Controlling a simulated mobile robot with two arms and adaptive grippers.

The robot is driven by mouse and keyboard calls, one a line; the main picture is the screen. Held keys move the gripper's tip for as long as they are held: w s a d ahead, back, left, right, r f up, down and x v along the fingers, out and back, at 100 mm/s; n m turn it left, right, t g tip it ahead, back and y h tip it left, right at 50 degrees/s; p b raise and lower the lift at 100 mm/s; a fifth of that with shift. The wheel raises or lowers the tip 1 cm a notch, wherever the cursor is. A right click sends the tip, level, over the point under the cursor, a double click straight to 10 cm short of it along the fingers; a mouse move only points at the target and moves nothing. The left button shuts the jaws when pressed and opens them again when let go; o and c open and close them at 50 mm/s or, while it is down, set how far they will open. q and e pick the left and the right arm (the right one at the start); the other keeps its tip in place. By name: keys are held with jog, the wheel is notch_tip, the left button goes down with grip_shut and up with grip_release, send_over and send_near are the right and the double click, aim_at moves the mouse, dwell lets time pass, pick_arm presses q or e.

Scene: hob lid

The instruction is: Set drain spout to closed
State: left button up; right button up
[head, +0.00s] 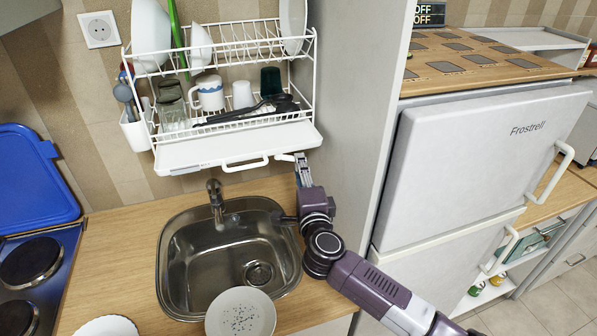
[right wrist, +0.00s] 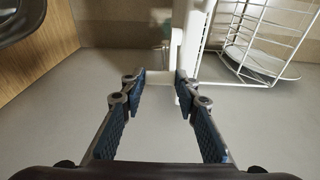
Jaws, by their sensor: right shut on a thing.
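The white drain spout (head: 287,157) sticks out at the right end of the drip tray (head: 235,150) under the wall dish rack (head: 305,90). My right gripper (head: 300,160) is at this spout, pointing up beside the tray's right front corner. In the right wrist view its two dark fingers (right wrist: 158,82) stand either side of a small white part at the spout, and they are shut on it. The fingers partly hide the spout, so its exact angle is hard to tell. My left gripper is not in view.
A tall grey panel (head: 360,100) stands close to the right of my gripper. Below are the steel sink (head: 180,270) and its tap (head: 216,195), with a speckled plate (head: 240,315) at the sink's front edge. Cups and dishes fill the rack. A white handle (head: 245,163) hangs at the tray's front.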

jog(key=shift+w+d+n+y, duration=0.1)
jog(key=shift+w+n+y, duration=0.1)
jog(key=shift+n+y, duration=0.3)
jog(key=o, duration=1.2)
jog(key=shift+c, duration=0.2)
jog(key=s+d, duration=0.2)
jog(key=s, duration=0.9)
jog(key=shift+s+d, duration=0.25)
jog(key=shift+s, duration=0.15)
jog(key=shift+c, duration=0.6)
